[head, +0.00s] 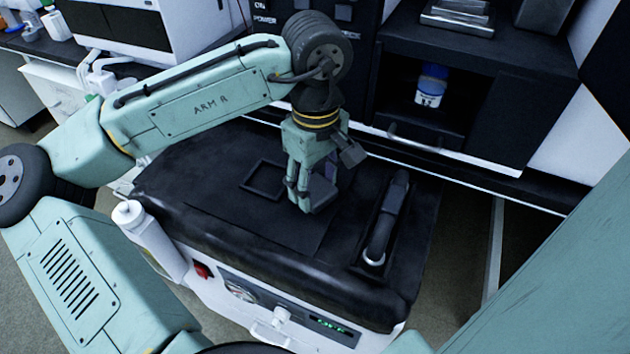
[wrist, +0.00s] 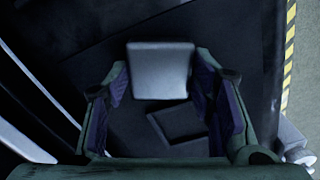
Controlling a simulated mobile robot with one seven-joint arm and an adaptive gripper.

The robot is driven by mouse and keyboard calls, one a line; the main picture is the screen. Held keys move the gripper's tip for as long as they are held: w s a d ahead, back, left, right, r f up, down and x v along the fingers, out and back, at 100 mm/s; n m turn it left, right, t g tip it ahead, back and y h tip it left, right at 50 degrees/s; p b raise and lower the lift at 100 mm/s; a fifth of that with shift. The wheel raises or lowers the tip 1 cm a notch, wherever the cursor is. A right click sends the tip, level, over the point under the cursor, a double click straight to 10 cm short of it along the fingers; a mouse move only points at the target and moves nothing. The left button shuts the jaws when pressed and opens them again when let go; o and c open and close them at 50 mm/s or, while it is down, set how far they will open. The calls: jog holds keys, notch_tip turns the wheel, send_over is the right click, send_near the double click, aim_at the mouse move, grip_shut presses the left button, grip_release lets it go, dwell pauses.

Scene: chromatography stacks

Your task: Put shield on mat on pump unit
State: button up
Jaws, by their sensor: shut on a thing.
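My gripper (head: 310,198) points down over the pump unit (head: 235,288), a white cabinet with a soft black top. It is shut on a grey, square-faced piece, which I take to be the shield (wrist: 160,70); in the head view the shield (head: 323,195) is partly hidden by the fingers. In the wrist view it sits between the two finger pads. The mat (head: 270,222) is a thin dark sheet on the pump unit's top. The shield is low over the mat's right part; I cannot tell whether it touches.
A dark square frame (head: 263,180) lies just left of my gripper, and it also shows in the wrist view (wrist: 180,122). A black hose-like handle in a recess (head: 378,240) is to the right. A white bottle (head: 150,235) stands at the left side. A dark shelf cabinet (head: 470,95) is behind.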

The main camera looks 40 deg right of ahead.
aim_at(316, 189)
jog(key=shift+f, duration=0.15)
jog(key=o, duration=1.3)
jog(key=shift+o, duration=0.2)
notch_tip(316, 189, up, 12)
jog(key=p, duration=0.1)
jog(key=shift+r, duration=0.2)
